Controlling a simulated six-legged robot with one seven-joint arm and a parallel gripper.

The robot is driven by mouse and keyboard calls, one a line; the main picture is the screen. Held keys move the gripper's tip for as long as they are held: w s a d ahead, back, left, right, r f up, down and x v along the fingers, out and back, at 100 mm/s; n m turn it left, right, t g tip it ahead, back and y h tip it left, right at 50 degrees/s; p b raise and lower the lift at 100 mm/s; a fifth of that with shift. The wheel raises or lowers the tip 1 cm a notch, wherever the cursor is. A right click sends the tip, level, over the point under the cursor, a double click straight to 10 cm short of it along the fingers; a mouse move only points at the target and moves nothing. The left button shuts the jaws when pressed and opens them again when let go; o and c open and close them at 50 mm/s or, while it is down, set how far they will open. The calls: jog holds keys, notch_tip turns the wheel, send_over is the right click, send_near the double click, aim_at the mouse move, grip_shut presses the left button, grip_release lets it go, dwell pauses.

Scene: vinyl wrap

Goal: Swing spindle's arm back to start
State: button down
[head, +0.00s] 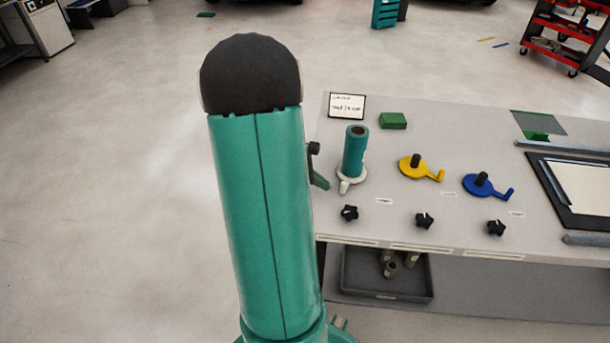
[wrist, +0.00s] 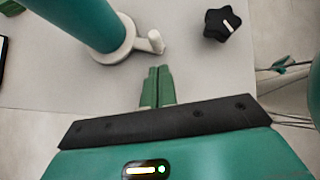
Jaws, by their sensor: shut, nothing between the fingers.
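A white spindle (head: 350,176) stands at the near left of the table with a teal roll (head: 354,150) upright on it. Its short white arm (head: 344,187) points toward the table's front edge; in the wrist view the arm (wrist: 151,43) sticks out to the right of the roll's base. My gripper (head: 322,182) is left of this spindle, mostly hidden behind my arm. In the wrist view my gripper (wrist: 158,70) has its green fingers together and empty, just below the white arm with a small gap between. A yellow spindle (head: 418,169) and a blue spindle (head: 482,184) stand bare to the right.
Black knobs (head: 349,212) line the table's front; one knob (wrist: 222,25) shows right of the white arm. A green block (head: 393,120) and a label card (head: 347,106) lie behind. A framed panel (head: 556,205) lies at right. A dark tray (head: 386,296) sits below.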

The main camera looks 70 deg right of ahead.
jog(key=shift+s+d, duration=0.25)
jog(key=shift+s, duration=0.3)
jog(key=shift+s+d, duration=0.2)
jog(key=shift+s, duration=0.3)
